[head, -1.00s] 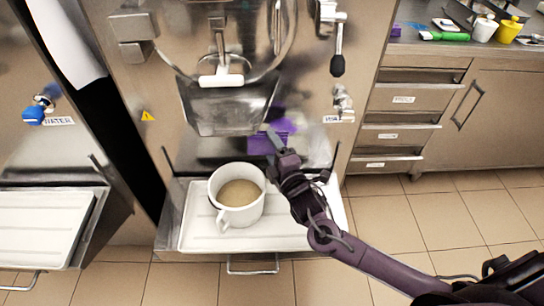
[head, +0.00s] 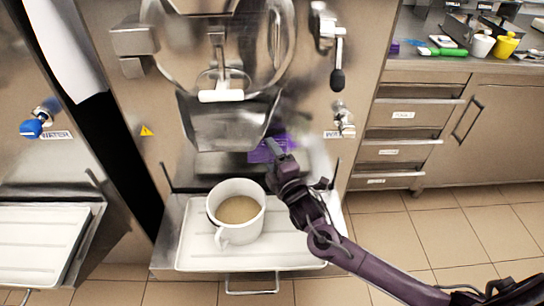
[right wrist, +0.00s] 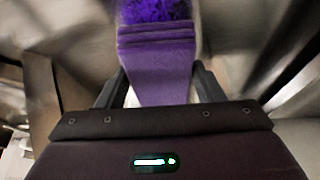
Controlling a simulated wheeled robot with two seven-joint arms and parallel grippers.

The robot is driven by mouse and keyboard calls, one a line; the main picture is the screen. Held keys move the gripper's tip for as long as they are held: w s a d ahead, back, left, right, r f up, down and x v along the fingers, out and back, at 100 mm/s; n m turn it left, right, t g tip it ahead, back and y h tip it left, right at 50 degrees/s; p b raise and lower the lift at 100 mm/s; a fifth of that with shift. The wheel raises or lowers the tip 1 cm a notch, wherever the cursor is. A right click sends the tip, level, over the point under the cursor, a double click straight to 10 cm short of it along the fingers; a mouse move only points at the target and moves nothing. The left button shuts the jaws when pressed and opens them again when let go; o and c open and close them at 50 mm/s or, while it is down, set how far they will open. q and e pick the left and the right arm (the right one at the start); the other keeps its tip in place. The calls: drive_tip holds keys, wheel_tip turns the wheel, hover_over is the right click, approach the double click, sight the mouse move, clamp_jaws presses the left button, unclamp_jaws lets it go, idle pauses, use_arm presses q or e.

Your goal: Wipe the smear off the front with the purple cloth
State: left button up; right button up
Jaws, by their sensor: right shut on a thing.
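The purple cloth (head: 265,151) is in my right gripper (head: 279,153), just below the metal outlet chute on the freezer front (head: 165,100). In the right wrist view the folded cloth (right wrist: 155,65) runs up from between the fingers of my right gripper (right wrist: 158,88), with a fluffy purple end against or close to blurred metal. I cannot tell whether it touches the front. The gripper is shut on the cloth. I cannot clearly make out a smear; the steel right of the chute looks blurred. My left gripper is not in view.
A white mug (head: 238,228) of beige liquid stands on the white tray (head: 190,255) below the chute. The chute (head: 228,125), a black-knobbed lever (head: 338,75) and a tap (head: 343,118) stick out from the front. Drawers and a counter stand at right.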

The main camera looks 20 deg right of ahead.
sight(304, 141)
drive_tip(key=shift+w+d, duration=0.25)
drive_tip(key=shift+w, duration=0.7)
drive_tip(key=shift+d, duration=0.1)
drive_tip(key=shift+s+d+r+p, duration=0.1)
drive_tip(key=shift+s+d+p, duration=0.15)
drive_tip(key=shift+d, duration=0.35)
drive_tip(key=shift+s+d+p, duration=0.2)
drive_tip(key=shift+d+p, duration=0.05)
drive_tip(key=shift+d, duration=0.35)
drive_tip(key=shift+s+d+p, duration=0.3)
drive_tip(key=shift+d+p, duration=0.15)
drive_tip(key=shift+d, duration=0.8)
drive_tip(key=shift+s+d+p, duration=0.35)
drive_tip(key=shift+d+p, duration=0.1)
drive_tip(key=shift+d, duration=0.85)
drive_tip(key=shift+s+d+p, duration=0.3)
drive_tip(key=shift+d+p, duration=0.15)
drive_tip(key=shift+d, duration=0.9)
drive_tip(key=shift+w+a, duration=0.45)
drive_tip(key=shift+a, duration=1.3)
drive_tip(key=shift+w+a, duration=0.5)
drive_tip(key=shift+a, duration=1.25)
drive_tip(key=shift+w+a, duration=0.45)
drive_tip(key=shift+a, duration=1.3)
